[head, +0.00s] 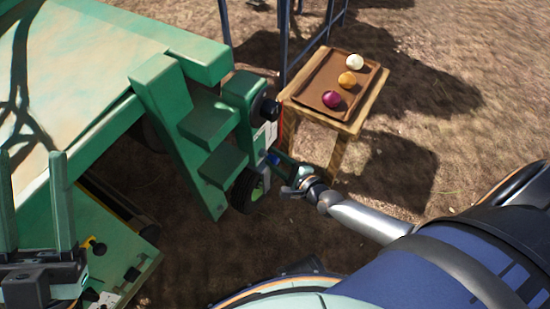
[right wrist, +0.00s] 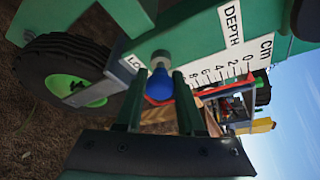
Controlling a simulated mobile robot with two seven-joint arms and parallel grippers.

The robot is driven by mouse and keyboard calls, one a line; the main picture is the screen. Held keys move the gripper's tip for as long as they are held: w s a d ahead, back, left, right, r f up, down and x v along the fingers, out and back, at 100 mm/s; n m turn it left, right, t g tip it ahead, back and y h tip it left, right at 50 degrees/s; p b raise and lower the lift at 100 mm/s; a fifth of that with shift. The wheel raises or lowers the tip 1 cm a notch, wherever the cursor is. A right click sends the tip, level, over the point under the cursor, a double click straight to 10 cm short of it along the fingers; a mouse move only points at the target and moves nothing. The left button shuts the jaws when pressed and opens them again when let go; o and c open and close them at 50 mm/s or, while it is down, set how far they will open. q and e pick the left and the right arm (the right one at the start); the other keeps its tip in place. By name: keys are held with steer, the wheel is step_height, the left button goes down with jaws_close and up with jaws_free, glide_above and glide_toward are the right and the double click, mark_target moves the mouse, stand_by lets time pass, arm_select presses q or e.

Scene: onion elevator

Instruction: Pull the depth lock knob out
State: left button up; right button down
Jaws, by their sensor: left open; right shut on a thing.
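The depth lock knob (right wrist: 160,86) is blue, on a short metallic stem at the green machine's side plate, beside a white label reading "LO…". It also shows small in the head view (head: 272,158). My right gripper (right wrist: 157,74) has its green fingers on both sides of the knob and is shut on it. In the head view my right gripper (head: 284,164) reaches the plate beside the wheel. The white depth scale (right wrist: 235,50) is marked "DEPTH cm". My left gripper (head: 33,158) is open and empty at the far left, away from the knob.
A green-rimmed wheel (head: 248,190) is close to my right gripper. A black round knob (head: 268,110) is above the plate. A wooden table (head: 351,128) holds a tray (head: 315,72) with three onions. Green machine steps (head: 205,125) stand left. Bare soil lies around.

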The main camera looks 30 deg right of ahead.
steer(key=shift+s+d+f, duration=0.1)
steer(key=shift+s+d, duration=0.35)
steer(key=shift+s, duration=0.3)
steer(key=shift+s+d, duration=0.4)
steer(key=shift+s, duration=0.3)
steer(key=c, duration=0.5)
jaws_free()
arm_select(q)
steer(key=r+p, duration=0.3)
steer(key=shift+a+r+m, duration=0.25)
steer(key=shift+r+m, duration=0.1)
steer(key=shift+m, duration=0.05)
arm_select(e)
steer(key=v, duration=1.2)
steer(key=shift+s+d, duration=0.1)
steer(key=shift+s, duration=0.25)
arm_select(q)
steer(key=shift+d+f, duration=0.1)
steer(key=shift+f, duration=0.05)
